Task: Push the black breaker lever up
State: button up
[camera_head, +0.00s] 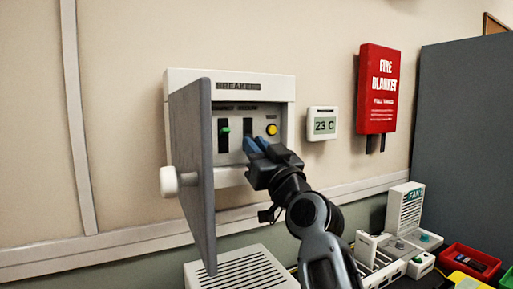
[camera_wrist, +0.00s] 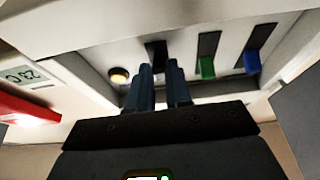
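The breaker box (camera_head: 230,78) is on the wall, its grey door (camera_head: 195,170) open toward the left. Inside are a dark slot (camera_head: 249,126), a green lever (camera_head: 224,127) in its own slot, and a yellow button (camera_head: 271,129). My gripper (camera_head: 257,146) is at the lower end of the dark slot. In the wrist view the fingertips (camera_wrist: 158,72) stand at that slot (camera_wrist: 157,53), with a narrow gap between them. The black lever cannot be made out against the dark slot and fingers. The green lever (camera_wrist: 207,67) and a blue lever (camera_wrist: 252,61) are beside it.
A thermostat (camera_head: 323,124) and a red fire blanket box (camera_head: 377,92) hang to the right. Below are a grilled white unit (camera_head: 243,271), a white device (camera_head: 402,212) and a red tray (camera_head: 490,258).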

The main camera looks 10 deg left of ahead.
grip_shut()
